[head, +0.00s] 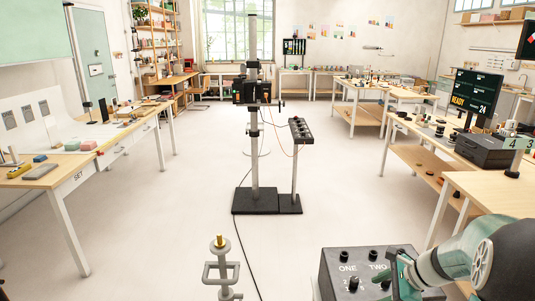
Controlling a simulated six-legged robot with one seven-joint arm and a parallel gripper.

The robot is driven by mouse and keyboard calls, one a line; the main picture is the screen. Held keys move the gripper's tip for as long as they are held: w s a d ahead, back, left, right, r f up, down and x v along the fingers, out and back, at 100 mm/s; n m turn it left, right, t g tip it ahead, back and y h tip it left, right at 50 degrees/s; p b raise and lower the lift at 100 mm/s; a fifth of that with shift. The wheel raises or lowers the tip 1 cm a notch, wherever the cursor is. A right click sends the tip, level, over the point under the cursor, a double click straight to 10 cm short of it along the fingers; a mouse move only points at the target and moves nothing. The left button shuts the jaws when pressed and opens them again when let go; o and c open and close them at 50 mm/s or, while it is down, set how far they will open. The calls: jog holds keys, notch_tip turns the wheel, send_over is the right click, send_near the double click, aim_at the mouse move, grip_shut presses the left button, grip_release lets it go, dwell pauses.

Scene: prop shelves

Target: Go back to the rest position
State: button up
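My arm reaches in from the lower right corner of the head view. My gripper (401,278) is low at the right, at the front of a dark control box (340,262) marked ONE and TWO. The gripper overlaps the right part of the box top, near its knobs. I cannot tell whether it touches a knob. No held object is visible.
A black-based stand (255,200) with a post and a small panel stands mid-floor. A cable runs from it towards me. A grey fixture with a brass tip (219,262) stands at bottom centre. Tables line the left (75,172) and right (425,160). The floor between is mostly clear.

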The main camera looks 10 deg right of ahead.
jog(key=s+a+r+n+h, duration=0.2)
jog(key=s+a+r+n, duration=0.5)
jog(key=a+n, duration=0.3)
jog(key=s+a+r+n+h, duration=0.3)
jog(key=s+a+r+n, duration=0.5)
jog(key=s+a+n, duration=0.1)
jog(key=a+n, duration=0.1)
jog(key=n, duration=0.1)
jog(key=shift+n+t, duration=0.3)
jog(key=shift+t, duration=0.1)
